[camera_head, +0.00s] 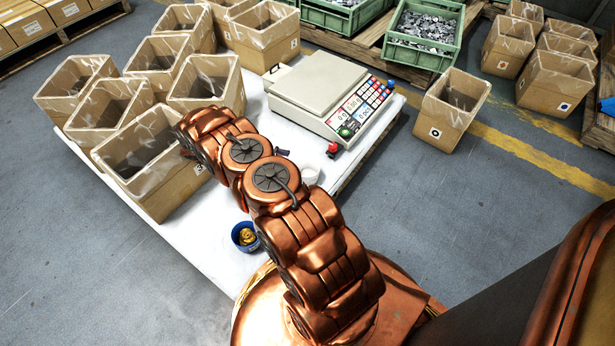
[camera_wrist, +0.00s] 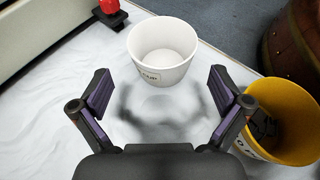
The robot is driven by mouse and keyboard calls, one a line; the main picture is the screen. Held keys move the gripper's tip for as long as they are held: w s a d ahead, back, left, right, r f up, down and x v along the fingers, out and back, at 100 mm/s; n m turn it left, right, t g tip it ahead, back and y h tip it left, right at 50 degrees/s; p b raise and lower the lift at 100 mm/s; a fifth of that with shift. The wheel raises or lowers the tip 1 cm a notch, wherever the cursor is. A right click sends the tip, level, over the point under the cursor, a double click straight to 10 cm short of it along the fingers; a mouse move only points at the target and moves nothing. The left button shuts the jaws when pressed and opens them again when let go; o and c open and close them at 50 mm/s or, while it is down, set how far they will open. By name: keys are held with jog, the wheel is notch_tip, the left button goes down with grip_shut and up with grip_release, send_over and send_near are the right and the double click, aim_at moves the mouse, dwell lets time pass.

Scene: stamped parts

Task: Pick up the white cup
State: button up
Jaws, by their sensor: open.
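My gripper is open and empty, and the cup is not between the pads. In the head view the white cup (camera_head: 311,174) shows just right of my arm, partly hidden by it. Only a small dark bit of my gripper (camera_head: 282,152) shows there.
A yellow cup (camera_wrist: 257,100) with dark contents stands close to my right finger. A blue cup (camera_head: 238,245) holds yellow parts. A scale (camera_head: 300,112) and a red knob (camera_head: 333,149) are behind the white cup. Cardboard boxes (camera_head: 180,192) crowd the table's left.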

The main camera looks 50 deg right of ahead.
aim_at(308, 171)
jog(key=shift+b+x, duration=0.5)
jog(key=shift+x, duration=0.9)
jog(key=s+d+f+b, duration=0.2)
jog(key=shift+s+d+f+b, duration=0.2)
jog(key=shift+s+f+b, duration=0.15)
jog(key=shift+s+d, duration=0.25)
jog(key=shift+d, duration=0.05)
jog(key=c, duration=0.7)
